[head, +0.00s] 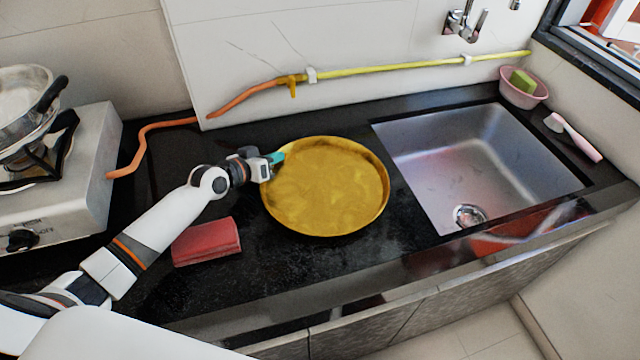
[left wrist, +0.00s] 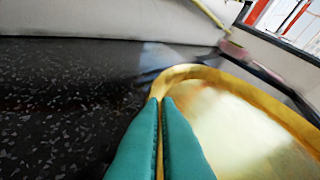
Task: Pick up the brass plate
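The brass plate (head: 328,190) is a wide, round, golden dish on the black countertop, left of the sink. My left gripper (head: 276,158) is at the plate's upper-left rim. In the left wrist view the plate (left wrist: 235,125) fills the right side. There the teal fingers (left wrist: 160,108) are close together with the golden rim running between them, so the gripper is shut on the rim. I cannot tell whether the plate is raised off the counter. My right gripper is not in view.
A steel sink (head: 420,165) lies right of the plate. A gas stove (head: 75,180) with a pot stands at the left. A pink bowl (head: 523,88) and a brush (head: 575,137) are beyond the sink.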

